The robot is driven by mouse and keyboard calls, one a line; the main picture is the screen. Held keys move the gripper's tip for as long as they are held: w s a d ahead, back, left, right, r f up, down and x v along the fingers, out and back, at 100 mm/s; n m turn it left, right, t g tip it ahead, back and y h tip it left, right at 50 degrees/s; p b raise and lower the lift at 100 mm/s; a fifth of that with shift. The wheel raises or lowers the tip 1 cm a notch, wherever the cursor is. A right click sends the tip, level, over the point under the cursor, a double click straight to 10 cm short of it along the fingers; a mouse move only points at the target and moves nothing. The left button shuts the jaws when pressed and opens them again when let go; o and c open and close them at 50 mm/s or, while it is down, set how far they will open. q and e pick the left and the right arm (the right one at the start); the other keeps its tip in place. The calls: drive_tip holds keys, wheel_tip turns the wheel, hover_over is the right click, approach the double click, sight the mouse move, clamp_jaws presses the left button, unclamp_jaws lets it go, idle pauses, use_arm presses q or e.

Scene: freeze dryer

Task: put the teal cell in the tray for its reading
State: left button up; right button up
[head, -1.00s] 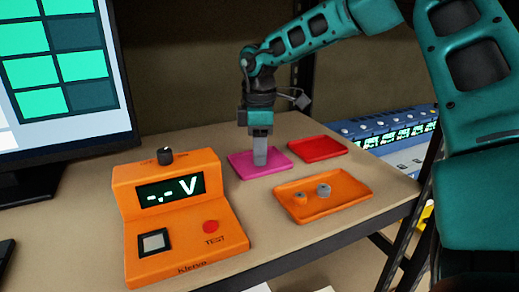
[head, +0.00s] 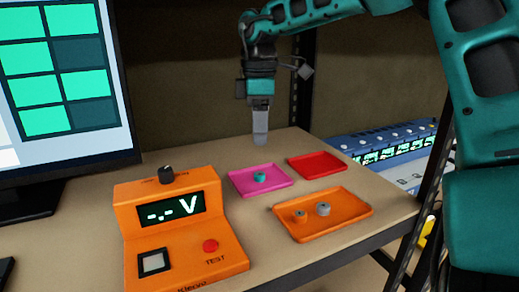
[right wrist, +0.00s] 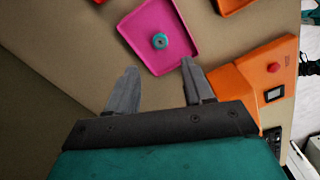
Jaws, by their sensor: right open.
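The teal cell (head: 259,177) sits inside the pink tray (head: 243,187). In the right wrist view the teal cell (right wrist: 160,41) lies near the middle of the pink tray (right wrist: 136,28), with nothing touching it. My right gripper (head: 260,141) is above the table behind the pink tray, apart from the cell. In the right wrist view its two fingers (right wrist: 156,80) are spread and empty. My left gripper is in neither current view. The orange tester (head: 222,231) stands at the front left, its display reading "-.- V", with a square socket (head: 154,262) and a red TEST button (head: 210,246).
An orange tray (head: 349,222) holds an orange cell (head: 299,216) and a grey cell (head: 323,209). An empty red tray (head: 317,166) stands at the back right. A monitor (head: 70,100) stands at the left. The table's right edge runs beside the orange tray.

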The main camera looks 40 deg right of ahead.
drive_tip(key=shift+r, duration=1.45)
